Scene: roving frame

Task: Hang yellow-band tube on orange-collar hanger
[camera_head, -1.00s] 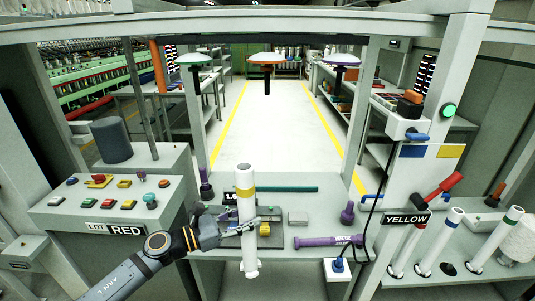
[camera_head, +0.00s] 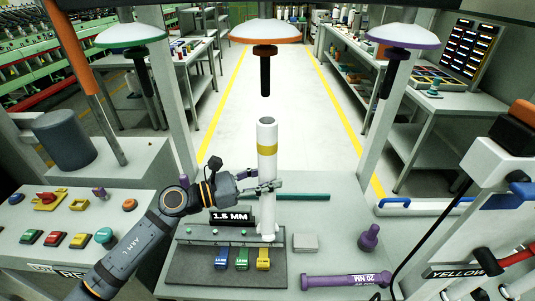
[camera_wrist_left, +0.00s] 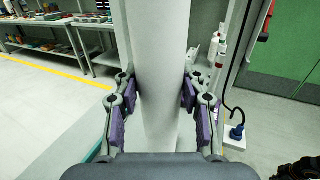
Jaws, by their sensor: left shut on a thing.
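The white tube with a yellow band (camera_head: 267,152) stands upright in the head view. My left gripper (camera_head: 270,187) is shut around its middle, below the band. In the left wrist view the tube (camera_wrist_left: 160,70) passes between the purple finger pads of the left gripper (camera_wrist_left: 160,100). The hanger with an orange collar (camera_head: 265,50) has a dark rod pointing down, nearly straight above the tube's open top in the picture, with a visible gap between them. My right gripper is not in view.
Other hangers have a green collar (camera_head: 134,50) and a purple collar (camera_head: 397,53). A rack with coloured blocks (camera_head: 215,280) stands near the front.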

